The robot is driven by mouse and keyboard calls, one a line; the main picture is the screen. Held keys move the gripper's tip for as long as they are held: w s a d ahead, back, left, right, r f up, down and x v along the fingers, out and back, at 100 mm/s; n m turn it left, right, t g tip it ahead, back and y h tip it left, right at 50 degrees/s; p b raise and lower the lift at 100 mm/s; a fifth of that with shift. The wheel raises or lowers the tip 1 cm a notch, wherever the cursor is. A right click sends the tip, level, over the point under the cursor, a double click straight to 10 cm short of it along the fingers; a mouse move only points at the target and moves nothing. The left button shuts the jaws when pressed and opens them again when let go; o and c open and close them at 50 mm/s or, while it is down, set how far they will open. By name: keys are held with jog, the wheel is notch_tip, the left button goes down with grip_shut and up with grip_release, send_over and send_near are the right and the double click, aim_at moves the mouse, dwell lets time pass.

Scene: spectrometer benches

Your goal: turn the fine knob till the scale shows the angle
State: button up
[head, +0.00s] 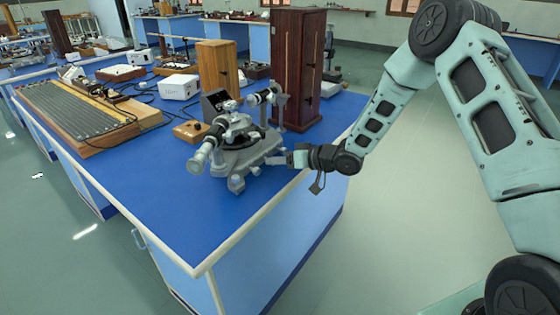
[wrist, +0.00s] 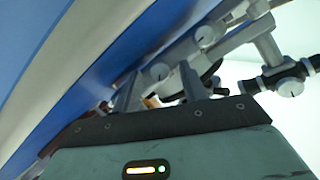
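The grey metal spectrometer (head: 240,150) stands near the front right edge of the blue bench, its telescope tube (head: 205,150) pointing to the front left. My gripper (head: 277,160) reaches in from the right, low beside the spectrometer's base. In the wrist view, the two fingers of my gripper (wrist: 160,88) stand apart with a gap between them. A round silver knob (wrist: 160,71) shows just past the gap; I cannot tell whether a finger touches it. Another knob (wrist: 205,36) is farther up. Which is the fine knob is unclear. No scale reading is legible.
A tall dark wooden cabinet (head: 297,65) stands close behind the spectrometer. A dark box (head: 215,102) and a small wooden box (head: 190,131) sit to its left. A long ribbed board (head: 75,115) lies at the far left. The bench's front (head: 180,235) is bare.

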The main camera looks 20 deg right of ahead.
jog(key=shift+d, duration=0.1)
jog(key=v, duration=1.7)
jog(key=shift+r, duration=0.1)
jog(key=s+a+r+n+g+h+p, duration=0.1)
jog(key=s+a+r+g+h, duration=0.15)
jog(key=a, duration=0.35)
jog(key=s+a+r+n+g+h+p, duration=0.1)
jog(key=s+a+r+h+p, duration=0.2)
jog(key=a, duration=0.4)
jog(key=s+a+r+n+g+h, duration=0.1)
jog(key=s+a+r+g+h, duration=0.1)
jog(key=s, duration=1)
jog(key=s+a+r+n+g+h, duration=0.1)
jog(key=s+a+r+g, duration=0.3)
jog(key=s, duration=0.9)
jog(key=shift+s+h+p, duration=0.15)
jog(key=shift+h+p, duration=0.3)
jog(key=shift+h, duration=0.1)
